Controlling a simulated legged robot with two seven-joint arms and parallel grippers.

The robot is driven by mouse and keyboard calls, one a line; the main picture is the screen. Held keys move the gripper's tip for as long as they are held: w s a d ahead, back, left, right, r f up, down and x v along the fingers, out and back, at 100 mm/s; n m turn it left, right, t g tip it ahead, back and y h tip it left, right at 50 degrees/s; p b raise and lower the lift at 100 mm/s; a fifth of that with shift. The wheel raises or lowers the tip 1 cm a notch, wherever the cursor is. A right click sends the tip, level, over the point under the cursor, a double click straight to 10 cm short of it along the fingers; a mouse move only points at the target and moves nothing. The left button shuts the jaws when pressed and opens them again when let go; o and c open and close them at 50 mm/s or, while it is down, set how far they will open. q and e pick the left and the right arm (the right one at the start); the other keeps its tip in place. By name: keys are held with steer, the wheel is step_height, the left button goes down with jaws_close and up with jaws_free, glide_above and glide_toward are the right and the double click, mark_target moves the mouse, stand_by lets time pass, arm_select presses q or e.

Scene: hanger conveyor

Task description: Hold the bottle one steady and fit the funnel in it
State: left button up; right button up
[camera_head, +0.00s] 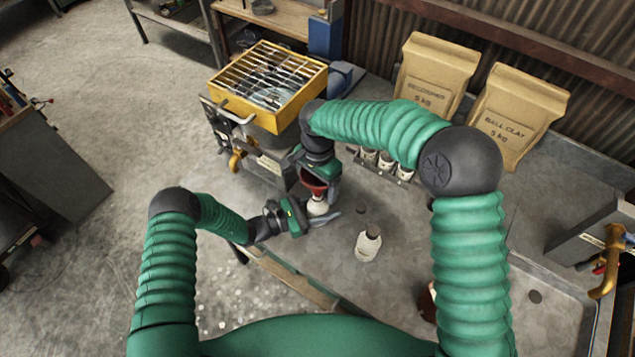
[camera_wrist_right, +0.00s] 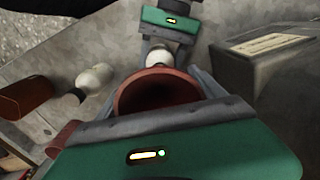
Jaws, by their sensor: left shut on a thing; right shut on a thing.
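A white bottle (camera_head: 318,206) stands on the grey bench with my left gripper (camera_head: 318,214) shut around it. My right gripper (camera_head: 318,181) is shut on the red-brown funnel (camera_head: 313,184) and holds it above that bottle. In the right wrist view the funnel (camera_wrist_right: 158,92) opens toward the camera, and the bottle's pale top (camera_wrist_right: 159,57) shows just beyond its rim. The funnel's spout is hidden, so I cannot tell whether it is in the bottle's neck. My left gripper also shows at the top of the right wrist view (camera_wrist_right: 162,45).
A second white bottle (camera_head: 368,243) stands free on the bench to the right. A yellow box with a grille (camera_head: 268,85) is behind my grippers. Small cups (camera_head: 385,162) sit in a rack. Two paper bags (camera_head: 437,75) (camera_head: 512,113) stand at the back.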

steer(key=shift+f, duration=1.1)
stand_by(0.9)
steer(key=o, duration=1.3)
steer(key=shift+o, duration=1.2)
step_height(320, 180, up, 12)
steer(key=shift+f, duration=0.1)
